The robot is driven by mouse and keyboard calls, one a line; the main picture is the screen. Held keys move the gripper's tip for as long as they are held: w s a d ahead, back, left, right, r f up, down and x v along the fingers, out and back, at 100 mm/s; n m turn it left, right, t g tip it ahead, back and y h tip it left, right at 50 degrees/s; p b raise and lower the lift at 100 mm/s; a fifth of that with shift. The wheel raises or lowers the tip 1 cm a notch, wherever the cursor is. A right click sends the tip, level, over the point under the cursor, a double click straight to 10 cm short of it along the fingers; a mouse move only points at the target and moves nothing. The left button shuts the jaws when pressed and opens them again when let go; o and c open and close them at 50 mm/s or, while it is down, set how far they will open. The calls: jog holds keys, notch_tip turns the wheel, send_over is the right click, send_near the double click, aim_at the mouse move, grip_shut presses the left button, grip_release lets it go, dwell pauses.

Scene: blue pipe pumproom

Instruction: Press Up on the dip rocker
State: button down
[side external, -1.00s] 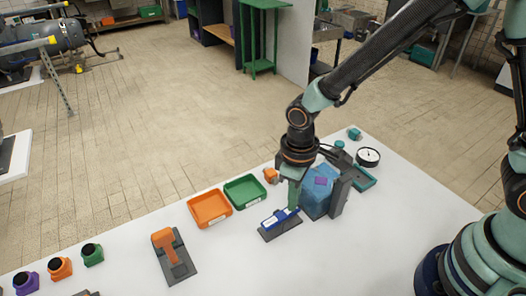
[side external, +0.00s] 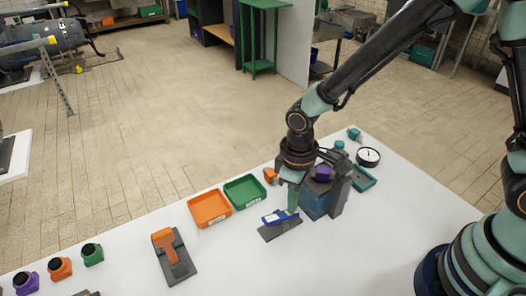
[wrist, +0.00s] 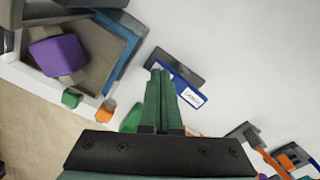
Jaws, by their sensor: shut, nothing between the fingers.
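The dip rocker is a blue bar with a white label on a dark base (side external: 279,232). It sits on the white bench in front of the tank. In the wrist view the blue rocker (wrist: 183,88) shows just past the fingertips, with its label at the right; the label text is too small to read surely. My gripper (side external: 292,211) is shut and empty, pointing down at the rocker's right end. Its green fingertips (wrist: 160,72) seem to touch the rocker there. A purple block (side external: 323,173) sits at the top of the dark blue tank (side external: 314,205).
Orange (side external: 209,209) and green (side external: 244,191) trays lie left of the rocker. An orange lever on a grey base (side external: 170,256) is nearer the front. A round gauge (side external: 368,157) stands behind the tank.

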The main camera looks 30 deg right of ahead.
notch_tip(320, 180, up, 8)
jog(key=shift+r, duration=0.15)
dwell(0.6)
